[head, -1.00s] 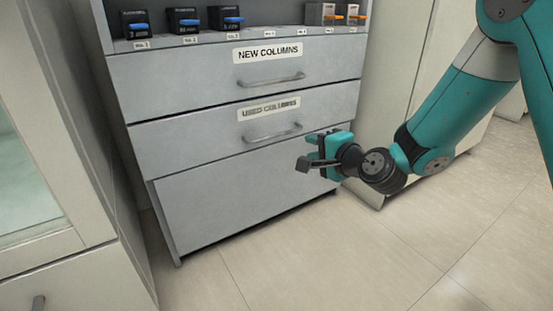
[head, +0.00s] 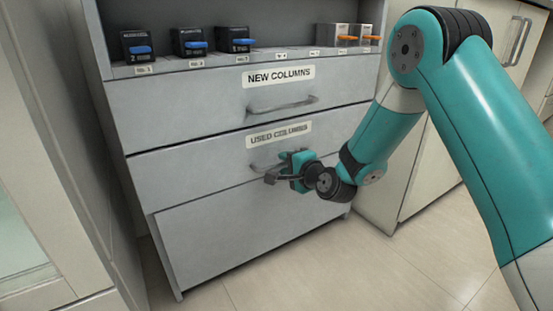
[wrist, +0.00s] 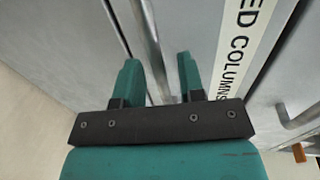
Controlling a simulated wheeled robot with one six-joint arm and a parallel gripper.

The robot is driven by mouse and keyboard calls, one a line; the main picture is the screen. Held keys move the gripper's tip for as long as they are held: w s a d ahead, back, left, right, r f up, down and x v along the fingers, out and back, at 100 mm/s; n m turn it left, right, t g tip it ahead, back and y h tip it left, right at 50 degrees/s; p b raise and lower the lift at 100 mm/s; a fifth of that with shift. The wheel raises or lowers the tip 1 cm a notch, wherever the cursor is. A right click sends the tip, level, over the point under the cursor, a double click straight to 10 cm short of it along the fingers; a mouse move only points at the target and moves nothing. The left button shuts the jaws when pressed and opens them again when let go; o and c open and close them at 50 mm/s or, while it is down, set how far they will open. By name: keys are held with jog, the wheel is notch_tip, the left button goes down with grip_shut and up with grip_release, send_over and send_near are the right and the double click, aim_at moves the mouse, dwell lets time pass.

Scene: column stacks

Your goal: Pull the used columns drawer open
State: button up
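The used columns drawer (head: 195,168) is a grey front, shut, below the new columns drawer, with a white label (head: 279,135). Its bar handle (head: 257,168) is partly hidden behind my gripper (head: 281,170) in the head view. In the wrist view my gripper (wrist: 158,72) is open, one teal finger on each side of the handle (wrist: 150,40). The bar runs between the fingers with gaps showing on both sides. I cannot tell how deep the bar sits between them.
The new columns drawer (head: 180,105) is shut above, with its own handle (head: 283,107). Boxes with blue and orange clips stand on the shelf on top. A plain grey panel (head: 240,235) lies below. Pale floor (head: 300,275) is clear in front; cabinets flank both sides.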

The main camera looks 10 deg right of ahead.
jog(key=shift+w+f, duration=0.1)
jog(key=shift+w, duration=0.45)
jog(key=shift+d, duration=0.1)
grip_shut()
